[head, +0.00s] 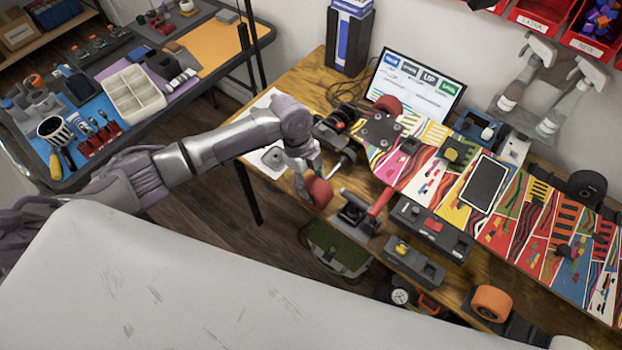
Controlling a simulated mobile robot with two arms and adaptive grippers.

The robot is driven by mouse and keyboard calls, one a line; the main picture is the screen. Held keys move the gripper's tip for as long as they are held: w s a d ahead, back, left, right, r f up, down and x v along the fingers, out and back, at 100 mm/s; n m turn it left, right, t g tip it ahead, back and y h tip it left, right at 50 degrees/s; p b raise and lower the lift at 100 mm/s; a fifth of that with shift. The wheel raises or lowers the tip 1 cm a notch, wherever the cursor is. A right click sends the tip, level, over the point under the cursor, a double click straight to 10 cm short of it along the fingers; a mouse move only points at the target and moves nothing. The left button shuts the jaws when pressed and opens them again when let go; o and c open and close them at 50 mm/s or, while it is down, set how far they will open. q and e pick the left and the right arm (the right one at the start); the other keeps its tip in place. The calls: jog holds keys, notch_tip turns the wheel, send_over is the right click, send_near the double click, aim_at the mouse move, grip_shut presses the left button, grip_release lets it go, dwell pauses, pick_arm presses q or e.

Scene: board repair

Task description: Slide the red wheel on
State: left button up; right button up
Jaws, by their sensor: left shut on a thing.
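My left gripper (306,172) is shut on a red wheel (319,192) and holds it at the near left edge of the wooden workbench. The patterned skateboard deck (480,190) lies across the bench, with a dark truck (338,138) at its left end, just right of my gripper. The truck's near axle end points toward the held wheel, and the wheel looks apart from it. Another red wheel (388,104) sits at the truck's far side. My right gripper is not in view.
A red-handled tool (380,202) stands in a dark holder close right of the held wheel. Dark trays (430,228) line the bench's front edge, and an orange wheel (491,303) lies lower right. A monitor (418,82) stands behind. A side table holds a white bin (131,95).

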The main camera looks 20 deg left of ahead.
aim_at(329, 175)
pick_arm(q)
jog(key=shift+r, duration=0.1)
dwell(0.5)
dwell(0.3)
jog(key=w, duration=0.1)
jog(key=w+d+b, duration=0.1)
jog(key=w, duration=0.1)
jog(key=shift+w+d, duration=0.1)
jog(key=shift+w, duration=0.05)
dwell(0.4)
dwell(0.4)
dwell(0.9)
dwell(0.4)
jog(key=shift+w+d+b, duration=0.25)
jog(key=shift+w+b, duration=0.15)
jog(key=shift+w, duration=0.3)
jog(key=shift+w+d+b, duration=0.25)
jog(key=shift+w+b, duration=0.15)
jog(key=shift+w, duration=0.25)
